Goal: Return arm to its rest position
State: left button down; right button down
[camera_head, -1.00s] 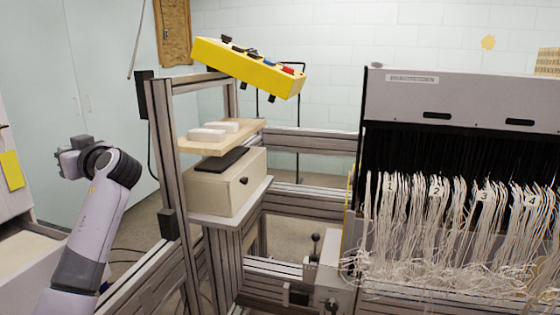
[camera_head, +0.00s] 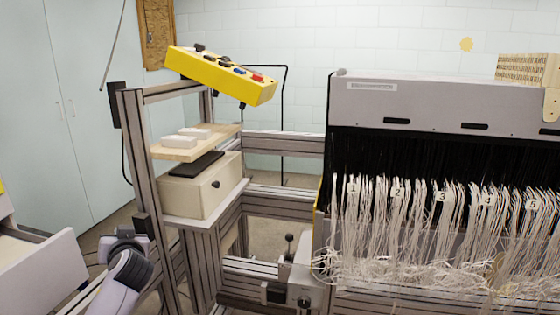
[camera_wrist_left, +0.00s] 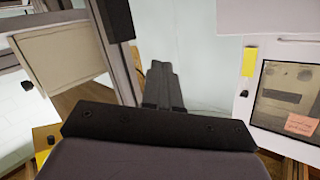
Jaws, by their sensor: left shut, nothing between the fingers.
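My left arm (camera_head: 125,270) is low at the bottom left of the head view, left of the metal frame. In the left wrist view, my left gripper (camera_wrist_left: 163,82) points away from the camera with its dark fingers together and nothing between them. The fingers appear apart from the things around them. My right arm and gripper are in neither view.
A metal frame (camera_head: 142,185) carries a yellow control box (camera_head: 222,75), a wooden shelf and a beige box (camera_head: 200,187). A loom unit with numbered white thread bundles (camera_head: 400,225) stands at right. An open drawer (camera_head: 45,272) is at lower left.

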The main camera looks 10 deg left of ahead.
pick_arm(q)
jog(key=s+d+f+m+h+p, duration=0.1)
jog(key=s+d+f+m+h, duration=0.3)
jog(key=d+f, duration=0.35)
jog(key=s+d+f+m+h+p, duration=0.2)
jog(key=s+d+f+h, duration=0.2)
jog(key=s+d+f, duration=0.4)
jog(key=s+d+f+h+p, duration=0.1)
jog(key=s+d+f+h, duration=0.1)
jog(key=s+d, duration=0.3)
jog(key=s+d+f+m+h+p, duration=0.1)
jog(key=s+d+f+h, duration=0.2)
jog(key=s, duration=0.9)
jog(key=shift+d+m+g+p, duration=0.3)
jog(key=shift+d, duration=0.65)
jog(key=shift+s+a, duration=0.1)
jog(key=shift+s, duration=0.05)
